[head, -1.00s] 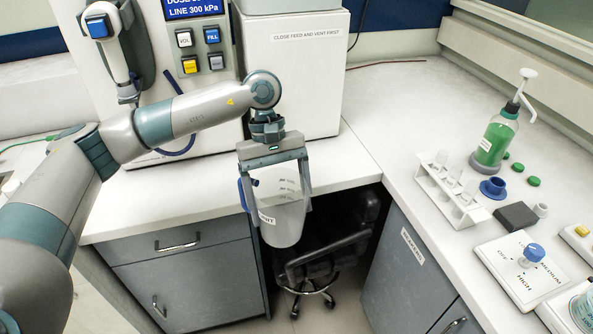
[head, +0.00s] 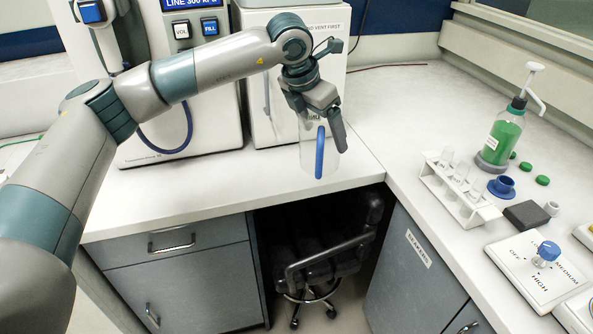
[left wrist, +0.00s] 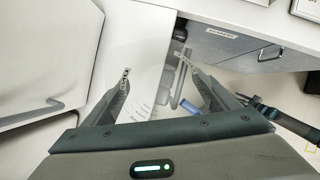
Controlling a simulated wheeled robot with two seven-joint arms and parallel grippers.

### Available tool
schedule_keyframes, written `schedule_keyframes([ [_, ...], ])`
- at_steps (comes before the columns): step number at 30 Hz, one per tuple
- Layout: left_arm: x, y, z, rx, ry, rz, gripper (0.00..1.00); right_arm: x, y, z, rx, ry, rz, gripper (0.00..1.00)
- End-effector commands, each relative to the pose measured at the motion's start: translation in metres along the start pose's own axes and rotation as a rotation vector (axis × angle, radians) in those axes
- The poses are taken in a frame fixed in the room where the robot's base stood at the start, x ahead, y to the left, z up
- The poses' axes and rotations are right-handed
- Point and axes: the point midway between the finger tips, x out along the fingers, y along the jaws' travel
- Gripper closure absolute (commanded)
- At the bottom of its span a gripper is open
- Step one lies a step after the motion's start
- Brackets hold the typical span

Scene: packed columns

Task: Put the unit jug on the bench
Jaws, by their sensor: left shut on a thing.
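The unit jug (head: 309,160) is a clear beaker with a blue handle (head: 320,152), and the handle now faces the head camera. My left gripper (head: 322,118) is shut on the jug near its top. The jug looks upright in the head view, near the front edge of the white bench (head: 420,115); I cannot tell whether its base touches the top. In the left wrist view the clear jug (left wrist: 148,80) with its printed scale lies between the fingers (left wrist: 155,78). My right gripper is out of view.
A white machine (head: 200,120) and a cabinet (head: 255,110) with a handle stand behind the jug. On the right are a green pump bottle (head: 500,138), a tube rack (head: 455,190) and a control plate (head: 535,275). A chair (head: 325,255) sits in the gap below.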

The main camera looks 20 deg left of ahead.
Motion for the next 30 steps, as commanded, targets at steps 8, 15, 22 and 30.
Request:
schedule_keyframes([
  [8,-0.009,0.013,0.034,-0.307,-0.001,0.131,0.43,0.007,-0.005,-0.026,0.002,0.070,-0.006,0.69],
  [15,-0.011,0.015,0.040,-0.369,0.001,0.154,0.43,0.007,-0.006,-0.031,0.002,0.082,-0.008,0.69],
  [22,-0.011,0.016,0.040,-0.368,0.002,0.152,0.43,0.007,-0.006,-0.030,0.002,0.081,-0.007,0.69],
  [30,-0.006,0.033,0.029,-0.369,0.004,0.153,0.43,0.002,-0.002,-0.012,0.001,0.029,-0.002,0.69],
])
